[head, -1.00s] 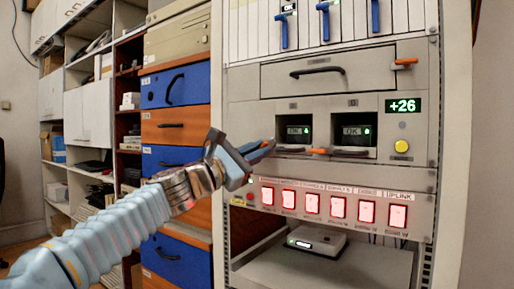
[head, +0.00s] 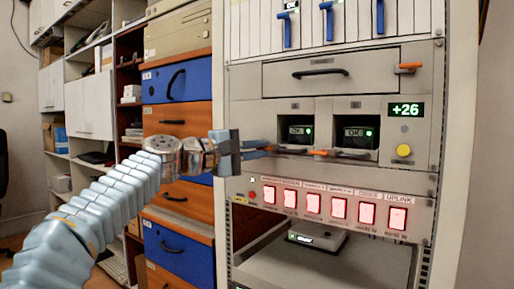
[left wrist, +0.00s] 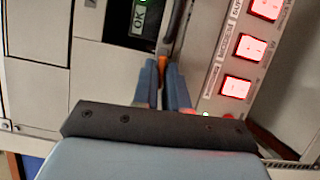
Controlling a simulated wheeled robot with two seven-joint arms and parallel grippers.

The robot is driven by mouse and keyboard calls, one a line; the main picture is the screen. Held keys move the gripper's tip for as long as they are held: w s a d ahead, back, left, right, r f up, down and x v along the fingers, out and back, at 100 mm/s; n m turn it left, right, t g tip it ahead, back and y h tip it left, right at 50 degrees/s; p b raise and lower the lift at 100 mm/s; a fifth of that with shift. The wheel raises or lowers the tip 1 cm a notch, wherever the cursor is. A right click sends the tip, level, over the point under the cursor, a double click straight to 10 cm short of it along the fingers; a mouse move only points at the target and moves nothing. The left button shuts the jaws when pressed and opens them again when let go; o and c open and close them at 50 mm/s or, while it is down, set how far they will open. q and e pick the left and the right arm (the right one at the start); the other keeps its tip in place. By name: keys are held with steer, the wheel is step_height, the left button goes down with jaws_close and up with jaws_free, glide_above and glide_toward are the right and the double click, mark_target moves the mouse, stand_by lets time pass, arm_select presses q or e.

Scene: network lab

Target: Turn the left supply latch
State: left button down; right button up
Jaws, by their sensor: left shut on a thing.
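The left supply (head: 298,132) is a bay in the rack with a dark opening, an "OK" display and a green light. A dark handle (head: 291,151) runs along its lower edge. The orange left supply latch (left wrist: 162,64) is at that handle's left end, mostly hidden by my fingers. My left gripper (head: 262,151) reaches in from the left and is shut on the latch; its two blue fingers (left wrist: 166,80) sit on either side of the orange part in the left wrist view. My right gripper is not in view.
The right supply (head: 357,133) beside it has its own orange latch (head: 322,153). Below is a row of lit red switches (head: 338,208). A yellow button (head: 403,150) and a "+26" display (head: 406,110) are at the right. A drawer (head: 330,74) is above.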

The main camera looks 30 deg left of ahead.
arm_select(q)
steer(key=shift+m, duration=0.4)
steer(key=c, duration=1.2)
jaws_free()
steer(key=shift+o, duration=0.2)
steer(key=b+v, duration=0.2)
steer(key=v, duration=1.1)
steer(key=shift+s+a, duration=0.15)
steer(key=shift+s, duration=0.2)
steer(key=shift+r, duration=0.15)
